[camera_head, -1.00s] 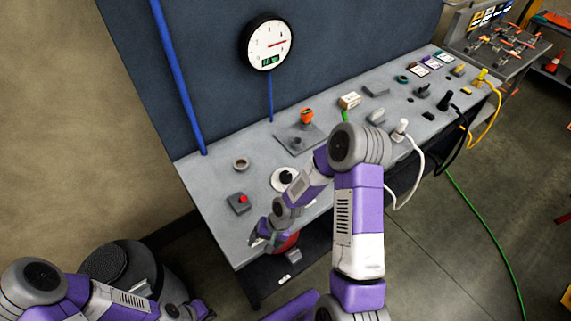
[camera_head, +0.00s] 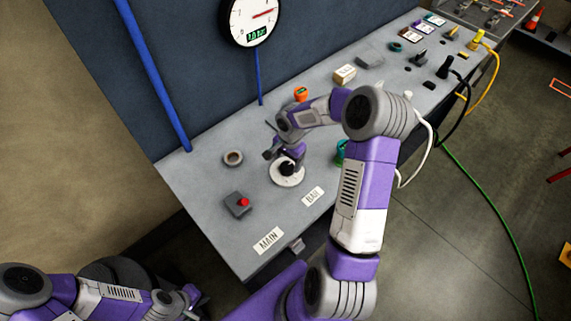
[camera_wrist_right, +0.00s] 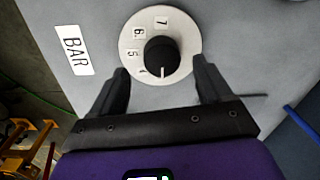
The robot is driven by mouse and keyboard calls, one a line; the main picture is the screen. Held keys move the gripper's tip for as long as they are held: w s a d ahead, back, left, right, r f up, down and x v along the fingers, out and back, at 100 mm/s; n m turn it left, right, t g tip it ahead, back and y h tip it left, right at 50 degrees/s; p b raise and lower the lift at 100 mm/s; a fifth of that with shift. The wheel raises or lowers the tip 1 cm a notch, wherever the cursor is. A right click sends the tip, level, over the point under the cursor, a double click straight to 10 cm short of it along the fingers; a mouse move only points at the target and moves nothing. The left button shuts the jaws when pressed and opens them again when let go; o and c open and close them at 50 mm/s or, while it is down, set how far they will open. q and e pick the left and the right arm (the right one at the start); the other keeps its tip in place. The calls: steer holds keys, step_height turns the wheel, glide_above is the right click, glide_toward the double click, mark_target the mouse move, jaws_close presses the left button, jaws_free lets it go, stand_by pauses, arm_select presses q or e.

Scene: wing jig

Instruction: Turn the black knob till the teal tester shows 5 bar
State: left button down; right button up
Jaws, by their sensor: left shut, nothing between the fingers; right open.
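The black knob (camera_head: 287,168) stands on a round white dial (camera_head: 286,179) on the bench. In the right wrist view, the knob (camera_wrist_right: 162,55) has numerals 5, 6 and 7 around it; its white mark points down the picture, away from the 5. My right gripper (camera_head: 283,156) is open above the knob. Its fingers (camera_wrist_right: 160,88) stand on either side of the knob's near side, apart from it. A teal object (camera_head: 341,151), possibly the tester, is mostly hidden behind my right arm; I see no reading on it. My left gripper (camera_head: 190,302) is shut at lower left, away from the bench.
A wall gauge (camera_head: 251,20) has a red needle and a green display too small to read surely. A red button box (camera_head: 238,204) and a grey ring (camera_head: 233,158) lie left of the dial. BAR (camera_head: 312,196) and MAIN (camera_head: 268,240) labels lie in front. An orange-topped part (camera_head: 301,94) stands behind.

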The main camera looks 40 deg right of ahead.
mark_target(287, 167)
steer(key=shift+w+f, duration=0.2)
steer(key=shift+f, duration=1.65)
steer(key=c, duration=1)
